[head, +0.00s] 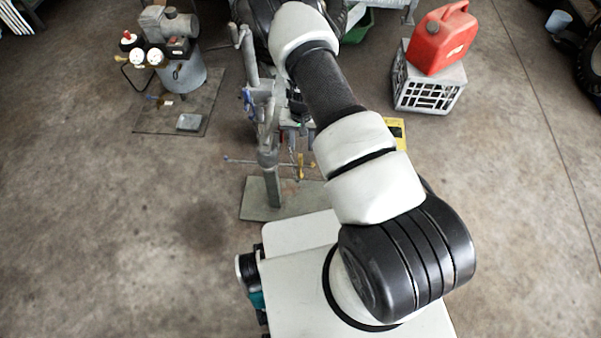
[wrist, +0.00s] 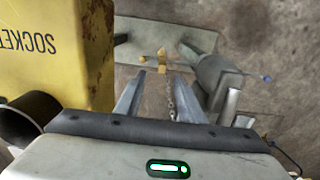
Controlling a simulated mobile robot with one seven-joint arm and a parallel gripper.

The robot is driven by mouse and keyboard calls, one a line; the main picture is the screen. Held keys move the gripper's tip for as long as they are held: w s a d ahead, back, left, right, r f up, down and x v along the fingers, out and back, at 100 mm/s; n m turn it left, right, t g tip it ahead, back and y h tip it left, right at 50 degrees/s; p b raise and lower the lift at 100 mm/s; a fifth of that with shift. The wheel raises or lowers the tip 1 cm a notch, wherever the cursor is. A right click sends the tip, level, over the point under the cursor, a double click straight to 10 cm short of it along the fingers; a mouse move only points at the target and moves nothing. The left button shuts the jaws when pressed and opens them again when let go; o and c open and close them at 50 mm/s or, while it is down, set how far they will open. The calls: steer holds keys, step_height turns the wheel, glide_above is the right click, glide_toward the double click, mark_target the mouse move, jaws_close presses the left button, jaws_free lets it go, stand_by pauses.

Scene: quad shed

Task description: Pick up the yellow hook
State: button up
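A small yellow piece that looks like the yellow hook (wrist: 162,58) shows in the wrist view, just beyond my fingertips and between them in the picture. A thin chain (wrist: 170,97) runs toward it between the fingers. My gripper (wrist: 159,76) is open, its two metal fingers apart with nothing clamped. I cannot tell how far the hook is from the tips. In the head view a small yellow piece (head: 301,167) shows beside the grey stand; I cannot tell if it is the hook.
A worn yellow box (wrist: 80,50) marked "SOCKET" is close at the left of the wrist view. A grey stand (head: 268,160) on a flat plate (head: 255,200) stands close by. A red fuel can (head: 440,40) sits on a crate (head: 425,92).

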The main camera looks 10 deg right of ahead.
mark_target(300, 155)
steer(key=f, duration=0.4)
steer(key=f+b, duration=0.1)
steer(key=f, duration=0.3)
steer(key=shift+a+f, duration=0.2)
steer(key=shift+f, duration=0.2)
steer(key=shift+c, duration=0.4)
jaws_close()
